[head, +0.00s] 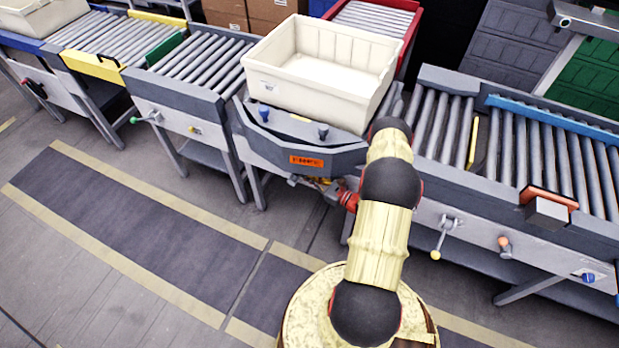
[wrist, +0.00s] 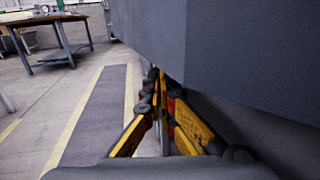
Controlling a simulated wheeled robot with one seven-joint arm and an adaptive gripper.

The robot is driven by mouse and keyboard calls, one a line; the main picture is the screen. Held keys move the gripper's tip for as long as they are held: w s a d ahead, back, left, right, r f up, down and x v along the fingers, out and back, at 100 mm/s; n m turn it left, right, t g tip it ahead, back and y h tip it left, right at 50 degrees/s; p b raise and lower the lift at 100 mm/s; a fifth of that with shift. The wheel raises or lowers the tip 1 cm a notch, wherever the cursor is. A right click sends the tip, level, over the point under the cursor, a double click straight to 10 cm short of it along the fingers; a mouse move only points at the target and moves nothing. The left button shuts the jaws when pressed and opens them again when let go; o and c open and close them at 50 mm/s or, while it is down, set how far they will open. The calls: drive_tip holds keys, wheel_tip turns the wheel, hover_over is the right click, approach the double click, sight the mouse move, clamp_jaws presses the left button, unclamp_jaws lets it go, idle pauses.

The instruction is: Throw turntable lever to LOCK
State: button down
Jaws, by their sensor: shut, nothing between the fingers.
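The turntable (head: 255,148) is a dark grey rounded unit with an orange label (head: 306,160) on its front edge. It bears a large cream tote (head: 285,75). My gripper (head: 300,182) is low at the turntable's front, just below the label, partly under the rim. In the wrist view my gripper (wrist: 156,78) points along the underside of a large grey panel (wrist: 235,50), its yellow fingers drawn together at the tips with nothing seen held. I cannot make out the turntable lever; it may be hidden behind the fingers or under the rim. Its position cannot be told.
Roller conveyors stand left (head: 195,70) and right (head: 440,130). The right one carries a yellow-tipped lever (head: 438,245) and an orange-topped knob (head: 504,243) on its front. The floor (head: 150,215) in front is clear. A far table (wrist: 55,45) stands in the wrist view.

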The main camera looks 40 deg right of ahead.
drive_tip(key=shift+w+a+r, duration=0.3)
drive_tip(key=shift+w+r, duration=0.15)
drive_tip(key=shift+w, duration=0.25)
drive_tip(key=shift+w+a+r, duration=0.3)
drive_tip(key=shift+w+r, duration=0.1)
drive_tip(key=shift+w, duration=0.3)
drive_tip(key=s+d, duration=0.2)
drive_tip(key=s, duration=0.9)
drive_tip(key=shift+s+d, duration=0.2)
drive_tip(key=shift+s, duration=0.2)
